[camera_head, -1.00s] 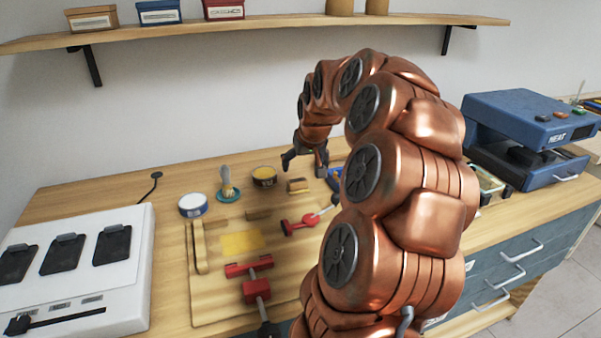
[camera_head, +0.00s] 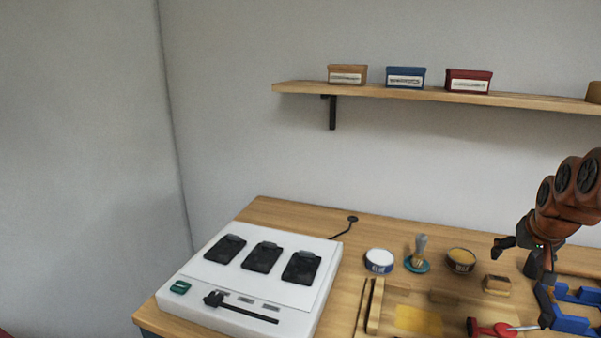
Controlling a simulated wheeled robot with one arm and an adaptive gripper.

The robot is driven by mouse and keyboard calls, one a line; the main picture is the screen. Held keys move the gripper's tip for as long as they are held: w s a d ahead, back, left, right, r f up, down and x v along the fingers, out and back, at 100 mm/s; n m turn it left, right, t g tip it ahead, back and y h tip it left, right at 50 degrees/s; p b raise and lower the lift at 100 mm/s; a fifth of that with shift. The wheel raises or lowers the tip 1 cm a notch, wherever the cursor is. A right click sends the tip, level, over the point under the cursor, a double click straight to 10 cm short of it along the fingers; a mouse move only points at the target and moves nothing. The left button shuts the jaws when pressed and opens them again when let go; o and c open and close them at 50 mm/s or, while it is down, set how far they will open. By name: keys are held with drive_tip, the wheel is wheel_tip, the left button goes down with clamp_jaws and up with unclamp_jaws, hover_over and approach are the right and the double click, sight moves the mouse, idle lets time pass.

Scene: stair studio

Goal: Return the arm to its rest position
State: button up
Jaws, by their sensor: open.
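My copper arm (camera_head: 567,195) shows only in part, at the right edge of the head view. My gripper (camera_head: 523,262) is dark, points downward and is open, with a gap between its fingers and nothing between them. It is over the workbench (camera_head: 345,277), close to a small wooden block with a brush-like edge (camera_head: 497,284) and a blue frame-like tool (camera_head: 568,308). The rest of the arm lies outside the picture.
A white device (camera_head: 240,317) with three black pads stands on the bench's left. A wall shelf (camera_head: 430,95) holds boxes above.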

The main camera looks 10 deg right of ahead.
drive_tip(key=s+a+n+g+y+p, duration=0.1)
drive_tip(key=s+a+n+p, duration=0.15)
drive_tip(key=a, duration=1.05)
drive_tip(key=s+a+n+g+y+p, duration=0.1)
drive_tip(key=s+a+n+y+p, duration=0.15)
drive_tip(key=a, duration=0.95)
drive_tip(key=s+a+f+g+p, duration=0.1)
drive_tip(key=s+a+g, duration=0.1)
drive_tip(key=s+a, duration=0.4)
drive_tip(key=s+a+f+n+g+p, duration=0.1)
drive_tip(key=s+a, duration=0.5)
drive_tip(key=s, duration=0.7)
drive_tip(key=shift+s+a+g+h+p, duration=0.35)
drive_tip(key=shift+a+g+p, duration=0.05)
drive_tip(key=shift+g, duration=0.4)
